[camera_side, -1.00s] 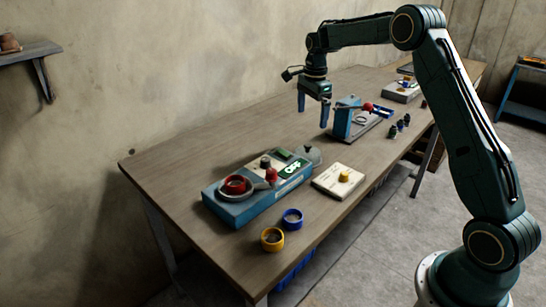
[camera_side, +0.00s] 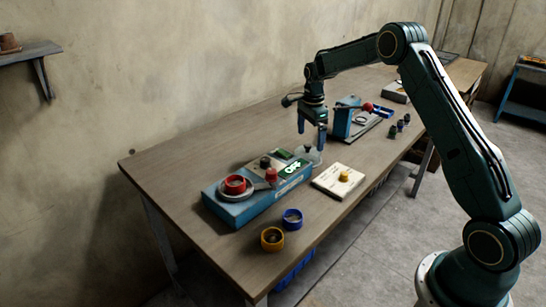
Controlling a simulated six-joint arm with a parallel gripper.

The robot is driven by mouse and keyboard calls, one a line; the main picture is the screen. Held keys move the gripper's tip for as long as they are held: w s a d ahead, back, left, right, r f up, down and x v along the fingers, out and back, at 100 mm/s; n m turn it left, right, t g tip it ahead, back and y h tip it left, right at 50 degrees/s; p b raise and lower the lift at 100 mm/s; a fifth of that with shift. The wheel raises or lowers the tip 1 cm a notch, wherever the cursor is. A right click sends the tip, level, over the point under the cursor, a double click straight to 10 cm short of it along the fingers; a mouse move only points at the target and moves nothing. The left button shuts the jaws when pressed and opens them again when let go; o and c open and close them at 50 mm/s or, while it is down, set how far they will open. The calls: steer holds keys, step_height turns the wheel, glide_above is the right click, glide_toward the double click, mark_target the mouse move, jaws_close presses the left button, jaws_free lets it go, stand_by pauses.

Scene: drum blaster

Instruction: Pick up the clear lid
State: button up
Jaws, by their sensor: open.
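The clear lid (camera_side: 311,157) is a small translucent dome at the far right end of the blue drum machine (camera_side: 238,208), on or just beside it; I cannot tell which. My gripper (camera_side: 311,143) points down with its blue fingers apart and empty. It is low over the lid, and one fingertip overlaps the lid in this view. Whether the fingers touch the lid or straddle it cannot be told. The fingers hide part of the lid.
A blue device with a red-ended lever (camera_side: 345,117) stands behind. The table's left part is clear.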

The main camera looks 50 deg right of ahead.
mark_target(309, 144)
steer(key=shift+f, duration=0.75)
steer(key=shift+w+f, duration=0.2)
steer(key=shift+f, duration=2.4)
steer(key=c, duration=1)
